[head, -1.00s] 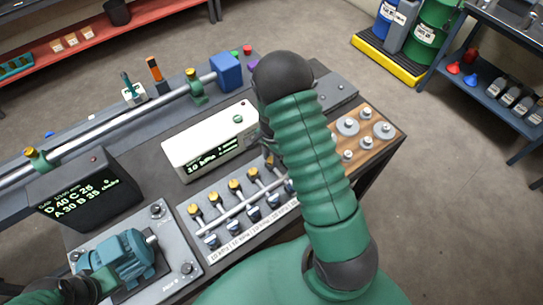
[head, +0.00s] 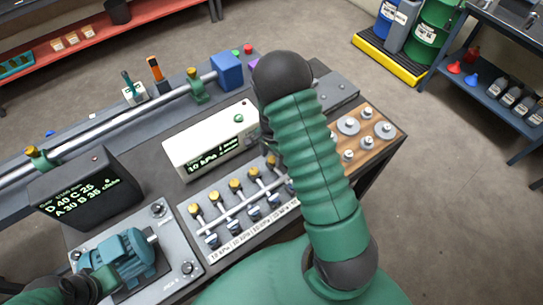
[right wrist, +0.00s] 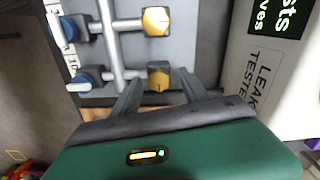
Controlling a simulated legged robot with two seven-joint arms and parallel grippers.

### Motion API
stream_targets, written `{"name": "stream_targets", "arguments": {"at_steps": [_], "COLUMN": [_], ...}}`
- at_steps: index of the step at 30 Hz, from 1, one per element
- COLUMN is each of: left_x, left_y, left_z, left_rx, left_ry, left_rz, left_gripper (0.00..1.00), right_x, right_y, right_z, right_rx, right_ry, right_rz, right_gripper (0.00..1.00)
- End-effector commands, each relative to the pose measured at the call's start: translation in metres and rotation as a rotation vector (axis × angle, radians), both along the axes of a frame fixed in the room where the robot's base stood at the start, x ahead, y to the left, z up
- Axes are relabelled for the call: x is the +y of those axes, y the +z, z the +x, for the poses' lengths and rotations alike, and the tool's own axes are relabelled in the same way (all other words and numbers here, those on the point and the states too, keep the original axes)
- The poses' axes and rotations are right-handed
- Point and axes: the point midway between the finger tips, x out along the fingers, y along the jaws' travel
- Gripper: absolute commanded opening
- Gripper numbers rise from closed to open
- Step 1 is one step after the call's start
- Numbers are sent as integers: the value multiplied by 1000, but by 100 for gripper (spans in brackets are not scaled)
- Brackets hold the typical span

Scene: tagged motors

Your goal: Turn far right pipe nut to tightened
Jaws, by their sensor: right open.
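The pipe rack shows in the head view as a row of yellow pipe nuts (head: 235,184) on grey pipes with blue knobs below. The far right nut (right wrist: 158,77) is a yellow hex piece in the right wrist view. My right gripper (right wrist: 160,80) is open, with one finger on either side of this nut; I cannot tell whether they touch it. A neighbouring nut (right wrist: 156,21) lies farther up in that view. In the head view my right forearm hides the right end of the rack. My left gripper (head: 95,284) is at the bottom left, beside the blue-green motor.
A white leak tester (head: 210,140) stands just behind the rack. A black display box (head: 88,188) stands to the left. The motor (head: 128,256) sits on a grey plate in front. A wooden board (head: 378,130) with round metal parts lies right of my forearm.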

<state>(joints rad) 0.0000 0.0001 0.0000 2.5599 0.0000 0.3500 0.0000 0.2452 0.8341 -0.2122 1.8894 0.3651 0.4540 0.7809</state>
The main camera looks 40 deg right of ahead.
Motion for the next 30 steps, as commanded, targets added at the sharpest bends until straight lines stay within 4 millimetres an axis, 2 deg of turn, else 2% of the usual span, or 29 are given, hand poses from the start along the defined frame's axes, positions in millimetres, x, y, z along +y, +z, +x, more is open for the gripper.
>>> {"name": "stream_targets", "arguments": {"at_steps": [4, 7, 15, 21, 25, 30], "left_x": [0, 0, 0, 0, 0, 0], "left_y": [-1, -2, -5, -6, -7, -7], "left_z": [0, 0, 0, 0, 0, 0], "left_rx": [0, 0, 0, 0, 0, 0], "left_ry": [0, 0, 0, 0, 0, 0], "left_rz": [0, 0, 0, 0, 0, 0], "left_gripper": [0, 0, 0, 0, 0, 0], "right_x": [0, 0, 0, 0, 0, 0], "right_y": [6, 22, 101, 149, 163, 167], "right_z": [1, 1, 3, 3, 2, 2], "right_rx": [-2, -3, -5, -3, 1, 2], "right_ry": [1, 1, 2, 1, 1, 0], "right_rz": [-1, -2, -2, -1, 0, 0], "right_gripper": [52, 52, 52, 52, 52, 52]}}
